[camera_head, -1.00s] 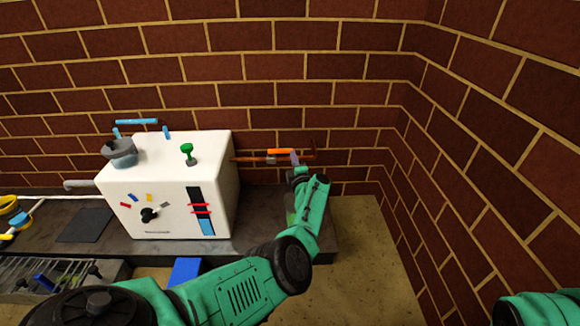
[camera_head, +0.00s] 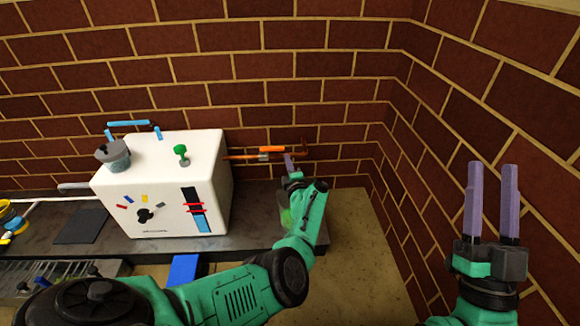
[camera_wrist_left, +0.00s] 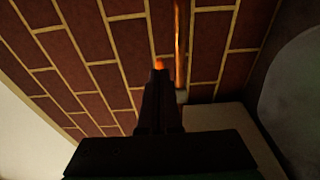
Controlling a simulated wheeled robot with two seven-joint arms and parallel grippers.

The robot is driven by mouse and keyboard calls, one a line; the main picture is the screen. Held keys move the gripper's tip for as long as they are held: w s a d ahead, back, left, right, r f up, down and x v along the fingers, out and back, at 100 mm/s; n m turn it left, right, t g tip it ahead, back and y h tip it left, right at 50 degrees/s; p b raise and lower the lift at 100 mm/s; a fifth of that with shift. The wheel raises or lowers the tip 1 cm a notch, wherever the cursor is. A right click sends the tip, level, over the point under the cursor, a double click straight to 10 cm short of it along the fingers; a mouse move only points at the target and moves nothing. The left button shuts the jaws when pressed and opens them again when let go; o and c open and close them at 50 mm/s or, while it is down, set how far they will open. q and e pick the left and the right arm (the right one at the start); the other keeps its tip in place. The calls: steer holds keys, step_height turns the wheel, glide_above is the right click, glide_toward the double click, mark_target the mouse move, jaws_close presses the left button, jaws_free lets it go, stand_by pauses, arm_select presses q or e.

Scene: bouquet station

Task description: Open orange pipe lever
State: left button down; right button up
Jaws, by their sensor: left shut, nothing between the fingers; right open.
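The orange pipe lever (camera_head: 272,149) lies along the copper pipe (camera_head: 239,157) on the right side of the white machine. In the left wrist view the lever's orange tip (camera_wrist_left: 162,63) shows just past my fingertips, with the pipe (camera_wrist_left: 180,45) beside it. My left gripper (camera_head: 289,160) is shut and empty, close to the right end of the lever. I cannot tell whether it touches the lever. My right gripper (camera_head: 494,170) is open and empty, pointing up at the far right, well away from the pipe.
The white machine (camera_head: 165,190) with a green knob (camera_head: 181,151) and a grey pot (camera_head: 113,155) stands on the dark counter (camera_head: 252,225). A brick wall (camera_head: 270,90) runs close behind the pipe and turns a corner at the right. The floor to the right is clear.

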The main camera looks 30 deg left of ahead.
arm_select(q)
steer(key=p+v, duration=0.2)
steer(key=v, duration=0.1)
arm_select(e)
step_height(320, 180, down, 25)
steer(key=s+a+m+g+h, duration=0.2)
steer(key=g+h, duration=0.1)
steer(key=g, duration=0.4)
steer(key=shift+a+g, duration=0.4)
steer(key=shift+r, duration=0.1)
